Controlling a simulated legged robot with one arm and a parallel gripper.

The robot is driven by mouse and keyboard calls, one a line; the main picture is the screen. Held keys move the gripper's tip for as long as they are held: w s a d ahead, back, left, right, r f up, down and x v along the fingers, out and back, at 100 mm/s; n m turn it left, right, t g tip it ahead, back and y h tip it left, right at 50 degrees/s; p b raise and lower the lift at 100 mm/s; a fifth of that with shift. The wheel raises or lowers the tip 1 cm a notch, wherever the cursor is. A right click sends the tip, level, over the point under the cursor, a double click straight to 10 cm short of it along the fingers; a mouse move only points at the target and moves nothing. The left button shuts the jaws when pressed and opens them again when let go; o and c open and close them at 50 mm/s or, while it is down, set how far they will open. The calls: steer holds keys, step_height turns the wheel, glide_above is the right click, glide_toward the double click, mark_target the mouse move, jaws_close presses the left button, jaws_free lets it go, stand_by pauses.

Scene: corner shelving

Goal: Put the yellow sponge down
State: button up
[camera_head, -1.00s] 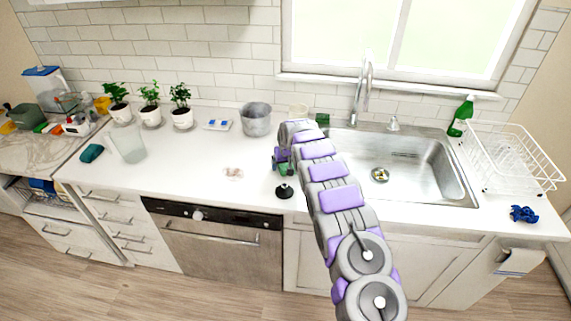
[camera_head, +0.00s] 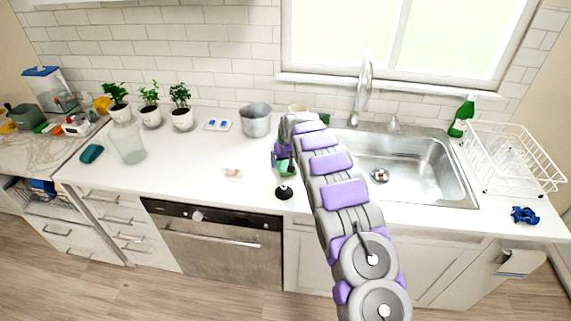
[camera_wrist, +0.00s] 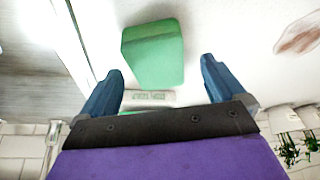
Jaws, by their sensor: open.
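No yellow sponge is clear in either view. A green block (camera_wrist: 153,52), possibly a sponge, is on the white counter in the wrist view, just beyond and between my spread fingertips. In the head view the green block (camera_head: 286,168) shows beside the end of my arm, left of the sink. My gripper (camera_wrist: 160,70) is open, with a blue finger on each side and a visible gap to the block. In the head view my gripper (camera_head: 281,156) is partly hidden by my arm.
A black round-based item (camera_head: 284,192) stands near the counter's front edge. A metal pot (camera_head: 255,121) is behind, the sink (camera_head: 410,170) to the right, and a pinkish patch (camera_head: 233,174) to the left. The left-middle counter is mostly clear.

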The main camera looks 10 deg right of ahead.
steer(key=s+d+r+g+p, duration=0.1)
steer(key=s+d+r, duration=0.1)
steer(key=s+r, duration=1.3)
steer(key=s+r+m+g, duration=0.1)
steer(key=s+r, duration=0.2)
steer(key=s, duration=0.5)
steer(key=s+r+g, duration=0.1)
steer(key=s+r, duration=0.3)
steer(key=s, duration=0.3)
steer(key=s+a+f+g, duration=0.1)
steer(key=s+a+g, duration=0.1)
steer(key=s, duration=3.1)
steer(key=shift+s+a+g, duration=0.15)
steer(key=shift+s+g, duration=0.25)
steer(key=shift+g, duration=0.2)
steer(key=shift+o, duration=0.2)
